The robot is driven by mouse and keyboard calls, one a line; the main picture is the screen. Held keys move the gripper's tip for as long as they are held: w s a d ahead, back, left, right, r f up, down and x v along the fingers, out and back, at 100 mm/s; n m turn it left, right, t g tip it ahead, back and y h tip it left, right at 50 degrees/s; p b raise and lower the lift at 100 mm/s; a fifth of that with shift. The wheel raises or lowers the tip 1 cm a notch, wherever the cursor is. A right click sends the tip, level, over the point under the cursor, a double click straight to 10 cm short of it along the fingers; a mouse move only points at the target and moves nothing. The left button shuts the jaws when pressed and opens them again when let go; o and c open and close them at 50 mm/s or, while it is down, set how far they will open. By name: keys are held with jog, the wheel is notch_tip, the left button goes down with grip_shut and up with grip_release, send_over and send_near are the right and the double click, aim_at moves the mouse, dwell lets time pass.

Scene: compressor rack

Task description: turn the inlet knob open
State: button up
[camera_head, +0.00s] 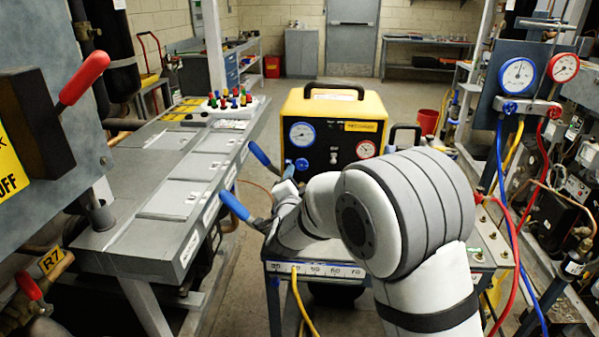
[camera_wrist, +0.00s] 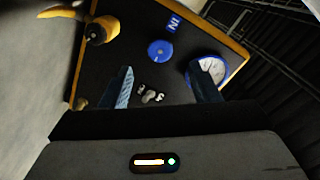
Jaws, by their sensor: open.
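The inlet knob is a round blue knob (camera_wrist: 160,50) on the dark front panel of the yellow-cased machine (camera_head: 318,108), next to a blue IN label (camera_wrist: 174,22). In the head view the blue knob (camera_head: 302,163) is left of centre on the panel, below the blue-rimmed gauge (camera_head: 302,134). My gripper (camera_wrist: 161,84) is open and empty in the wrist view. Its fingers point at the panel, apart from each other, and the knob shows beyond the gap between them. I see no finger touching the knob, though the exact distance is unclear.
In the wrist view, a gauge (camera_wrist: 208,70) sits close to the right finger and a small switch (camera_wrist: 152,96) shows between the fingers. A grey bench (camera_head: 180,205) runs along the left. Hoses (camera_head: 500,180) hang on the right.

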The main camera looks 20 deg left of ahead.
aim_at(301, 165)
jog(key=x, duration=0.7)
jog(key=shift+w+p, duration=0.25)
jog(key=shift+p, duration=0.1)
